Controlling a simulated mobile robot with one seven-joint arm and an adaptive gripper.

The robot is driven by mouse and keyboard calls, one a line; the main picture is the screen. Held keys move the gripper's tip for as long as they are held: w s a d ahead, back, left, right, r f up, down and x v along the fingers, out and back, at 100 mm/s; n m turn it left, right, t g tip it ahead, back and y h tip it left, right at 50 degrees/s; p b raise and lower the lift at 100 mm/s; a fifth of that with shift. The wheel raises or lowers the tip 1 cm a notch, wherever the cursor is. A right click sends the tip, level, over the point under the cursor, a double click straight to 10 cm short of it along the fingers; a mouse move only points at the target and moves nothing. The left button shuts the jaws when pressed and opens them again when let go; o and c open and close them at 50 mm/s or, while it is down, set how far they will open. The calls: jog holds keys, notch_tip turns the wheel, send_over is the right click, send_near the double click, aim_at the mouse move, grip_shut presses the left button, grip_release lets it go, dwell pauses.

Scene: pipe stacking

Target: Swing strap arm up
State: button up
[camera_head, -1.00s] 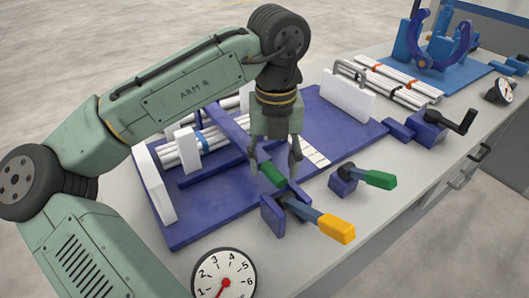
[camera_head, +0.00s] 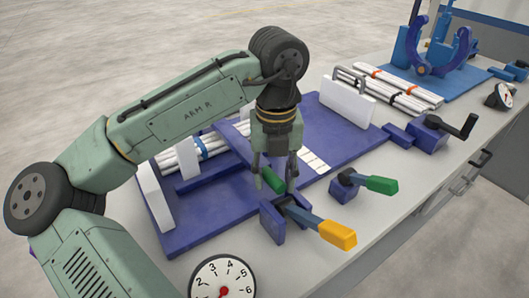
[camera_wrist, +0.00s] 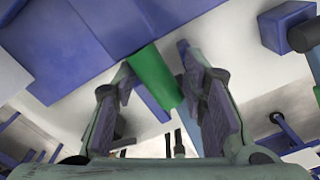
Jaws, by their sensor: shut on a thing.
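The strap arm is a blue bar (camera_head: 233,139) ending in a green grip (camera_head: 273,180). It lies low over the blue fixture plate, its grip end toward the bench front. My gripper (camera_head: 275,182) points down with one finger on each side of the green grip and is shut on it. In the wrist view the green grip (camera_wrist: 154,78) lies between the two fingers (camera_wrist: 160,85). The finger contact is partly hidden there.
A yellow-handled lever (camera_head: 338,234) and a green-handled lever (camera_head: 378,184) stand close in front of my gripper. A dial gauge (camera_head: 222,277) is at the bench front. White pipes (camera_head: 178,158) lie in the fixture behind, between white upright plates (camera_head: 155,195).

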jog(key=r+p, duration=0.2)
jog(key=r, duration=0.1)
jog(key=r+p, duration=0.2)
jog(key=p, duration=0.1)
jog(key=w+a+r+p, duration=0.1)
jog(key=r+p, duration=0.2)
jog(key=shift+r, duration=0.35)
jog(key=shift+f, duration=0.1)
notch_tip(320, 180, up, 8)
jog(key=w+a, duration=0.2)
jog(key=shift+w, duration=0.2)
jog(key=shift+o, duration=0.2)
jog(key=w+a+r, duration=0.3)
jog(key=w+r, duration=0.1)
jog(key=r, duration=0.2)
jog(key=shift+w+r, duration=0.15)
jog(key=shift+r, duration=0.25)
jog(key=shift+a, duration=0.1)
